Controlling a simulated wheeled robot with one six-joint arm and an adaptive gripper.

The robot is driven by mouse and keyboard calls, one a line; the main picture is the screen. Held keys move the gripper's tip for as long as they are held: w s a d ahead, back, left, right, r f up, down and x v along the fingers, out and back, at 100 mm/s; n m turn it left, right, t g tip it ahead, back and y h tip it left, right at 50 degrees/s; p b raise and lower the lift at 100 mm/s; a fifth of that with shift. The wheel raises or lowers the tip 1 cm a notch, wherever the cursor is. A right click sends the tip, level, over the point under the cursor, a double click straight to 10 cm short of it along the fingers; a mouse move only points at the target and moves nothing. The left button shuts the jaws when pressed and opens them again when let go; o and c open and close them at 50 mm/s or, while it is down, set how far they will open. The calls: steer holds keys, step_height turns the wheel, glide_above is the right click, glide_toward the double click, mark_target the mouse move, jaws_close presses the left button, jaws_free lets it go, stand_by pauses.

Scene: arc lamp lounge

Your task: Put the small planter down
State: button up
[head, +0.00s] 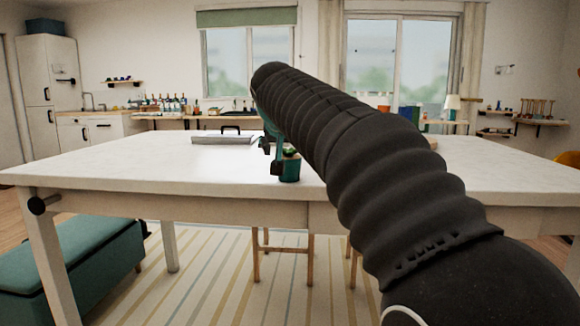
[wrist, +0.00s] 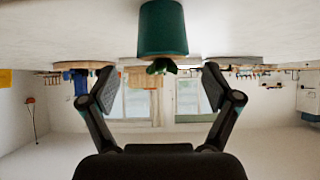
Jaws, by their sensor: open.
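The small planter (head: 290,168) is a dark green pot with a leafy green plant, and it appears to stand upright on the white table (head: 130,165) near its front edge. In the wrist view, which is upside down, the planter (wrist: 162,30) shows at the top centre with its leaves pointing down in the picture. My gripper (wrist: 158,82) is open, its two fingers spread wide with nothing between the tips. The planter lies beyond the fingertips, with no visible contact. In the head view my gripper (head: 270,157) is beside the planter, partly hidden behind my arm.
A flat grey case with a dark handle (head: 222,137) lies farther back on the table. The table's left part is clear. My arm hides much of the right middle. A teal bench (head: 75,255) stands at the lower left, and a chair (head: 283,258) is under the table.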

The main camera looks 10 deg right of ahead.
mark_target(290, 164)
steer(key=shift+x, duration=4.1)
steer(key=shift+s+a+f, duration=0.1)
steer(key=shift+a+f, duration=0.05)
steer(key=c, duration=1.4)
steer(key=shift+c, duration=0.7)
